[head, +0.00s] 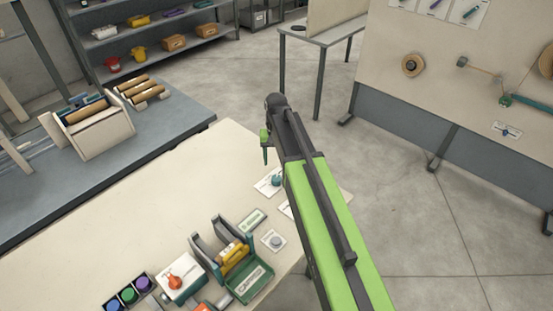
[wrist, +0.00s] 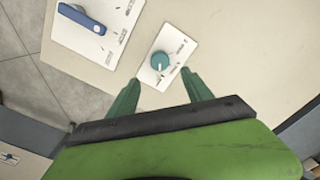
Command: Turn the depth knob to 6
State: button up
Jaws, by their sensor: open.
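A round teal knob (wrist: 160,60) sits on a white plate (wrist: 180,42) with small printed marks too blurred to read. A pale pointer mark on the knob faces toward my gripper. I take it for the depth knob, but no name can be read. My gripper (wrist: 160,77) is open and empty, its two green fingers apart on either side of the knob's line, short of it in the picture. In the head view the teal knob (head: 275,181) is on the table beside my arm, and my gripper (head: 265,148) is beyond it and above the table.
A blue lever (wrist: 82,18) on another white plate lies left of the knob in the wrist view.

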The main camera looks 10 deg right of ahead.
notch_tip(320, 180, up, 8)
jog(key=p, duration=0.6)
jog(key=shift+f, duration=0.2)
